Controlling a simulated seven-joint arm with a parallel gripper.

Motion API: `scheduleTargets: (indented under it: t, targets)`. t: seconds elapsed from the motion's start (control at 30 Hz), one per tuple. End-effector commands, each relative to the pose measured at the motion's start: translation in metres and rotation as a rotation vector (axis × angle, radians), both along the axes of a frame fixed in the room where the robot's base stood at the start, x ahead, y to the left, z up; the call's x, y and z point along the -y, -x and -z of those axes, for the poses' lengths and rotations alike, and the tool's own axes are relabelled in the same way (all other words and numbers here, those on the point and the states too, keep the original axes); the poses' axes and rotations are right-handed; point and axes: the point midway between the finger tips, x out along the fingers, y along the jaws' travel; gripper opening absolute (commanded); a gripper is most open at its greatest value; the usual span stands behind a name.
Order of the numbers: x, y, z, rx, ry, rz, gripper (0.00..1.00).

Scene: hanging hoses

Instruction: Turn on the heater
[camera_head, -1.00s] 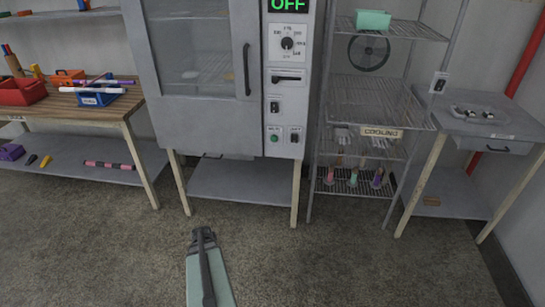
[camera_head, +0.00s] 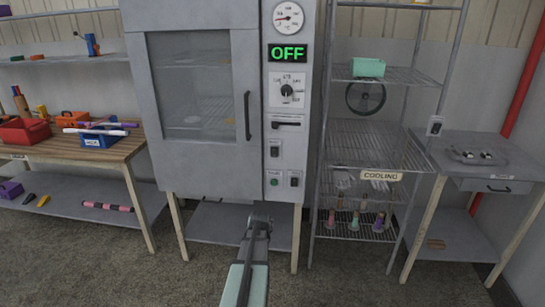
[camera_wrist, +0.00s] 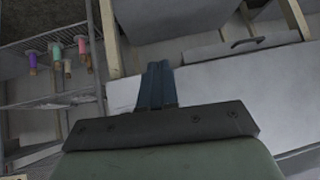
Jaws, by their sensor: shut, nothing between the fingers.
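The heater (camera_head: 198,130) is a tall grey cabinet with a glass door on wooden legs. Its display (camera_head: 287,53) reads OFF in green. On the panel below are a round dial (camera_head: 286,91), a horizontal dark lever or handle (camera_head: 286,124), a small dark switch (camera_head: 275,148), a green round button (camera_head: 274,183) and another dark switch (camera_head: 294,180). My gripper (camera_head: 260,219) is shut and empty, below the panel in the head view and apart from the controls. Its closed fingers (camera_wrist: 159,70) also show in the wrist view, where the controls are not visible.
A wire rack (camera_head: 375,150) labelled COOLING stands right of the heater, with several coloured spools on its lower shelf. A grey side table (camera_head: 478,150) is further right. A wooden bench (camera_head: 75,150) with bins is at left. The floor in front is clear.

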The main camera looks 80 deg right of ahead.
Motion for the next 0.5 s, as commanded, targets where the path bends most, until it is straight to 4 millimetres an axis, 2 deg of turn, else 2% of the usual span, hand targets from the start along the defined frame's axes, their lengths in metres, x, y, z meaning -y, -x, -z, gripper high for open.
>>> scheduleTargets:
  t: [0.03,0.2,0.33,0.5]
  targets:
    - [0.017,-0.002,-0.015,0.007,0.070,0.004,0.00]
    - [0.055,-0.002,-0.054,0.024,0.289,0.022,0.00]
    - [0.074,0.000,-0.082,0.031,0.449,0.041,0.00]
    - [0.087,0.006,-0.121,0.029,0.656,0.073,0.00]
